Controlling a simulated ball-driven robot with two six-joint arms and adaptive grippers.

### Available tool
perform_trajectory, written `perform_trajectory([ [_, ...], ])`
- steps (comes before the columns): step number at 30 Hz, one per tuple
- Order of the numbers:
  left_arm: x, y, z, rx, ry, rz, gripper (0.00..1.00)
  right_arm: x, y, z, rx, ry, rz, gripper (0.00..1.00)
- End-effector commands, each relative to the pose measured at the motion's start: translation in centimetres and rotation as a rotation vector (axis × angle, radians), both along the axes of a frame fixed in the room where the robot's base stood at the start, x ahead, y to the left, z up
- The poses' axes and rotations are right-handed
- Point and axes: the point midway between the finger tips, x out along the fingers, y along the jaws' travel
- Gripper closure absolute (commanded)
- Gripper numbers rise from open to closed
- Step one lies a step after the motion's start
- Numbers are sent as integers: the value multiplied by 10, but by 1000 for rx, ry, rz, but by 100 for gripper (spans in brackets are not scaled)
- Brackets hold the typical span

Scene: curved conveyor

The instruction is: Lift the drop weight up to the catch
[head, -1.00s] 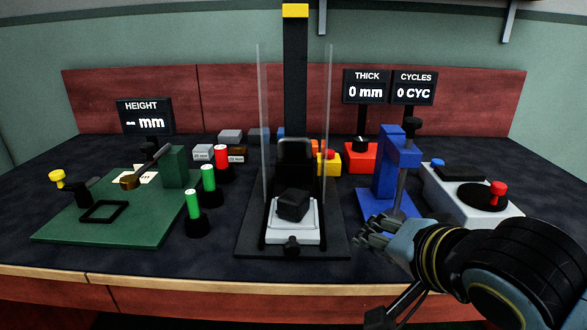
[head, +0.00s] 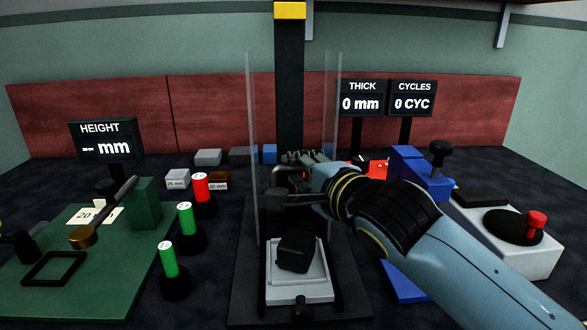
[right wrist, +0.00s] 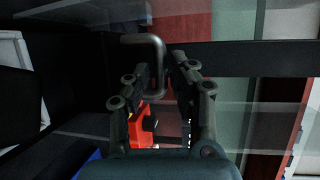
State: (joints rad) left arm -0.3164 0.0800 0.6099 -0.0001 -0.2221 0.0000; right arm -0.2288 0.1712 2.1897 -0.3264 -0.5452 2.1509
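The dark drop weight (head: 283,200) sits low on the tall black column (head: 289,85), between two clear guards and above a black block on a white tray. The column has a yellow cap (head: 290,11) at its top; I cannot make out a separate catch. My right gripper (head: 305,157) is at the column, just above the weight. In the right wrist view a bent grey handle (right wrist: 157,58) lies between the parted fingers (right wrist: 162,68), with a gap visible beside it.
The clear guards (head: 251,140) flank the column closely. A blue stand (head: 420,175) and a white box with a red knob (head: 537,221) are at right. Green cylinders (head: 186,218) and a green board (head: 110,245) with a hammer-like tool are at left.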

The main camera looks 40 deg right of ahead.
Motion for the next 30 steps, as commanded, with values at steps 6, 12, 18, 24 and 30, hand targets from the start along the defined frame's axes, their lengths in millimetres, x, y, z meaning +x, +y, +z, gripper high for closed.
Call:
perform_trajectory([
  [6, 32, 0, -2, 0, -47, -1, 60, 19, -3, -4, -1, 1, 0, 77],
  [12, 31, 0, -2, 0, -45, -1, 60, 20, -3, -4, -1, 1, 0, 77],
  [18, 17, 0, -2, -1, -24, -1, 60, 20, -3, -4, -1, 1, 0, 93],
  [24, 14, 0, -2, -1, -20, 0, 60, 20, -3, -5, -1, 3, -1, 100],
  [30, 17, 0, -2, -1, -24, -1, 60, 20, -3, -5, 0, 4, 0, 100],
])
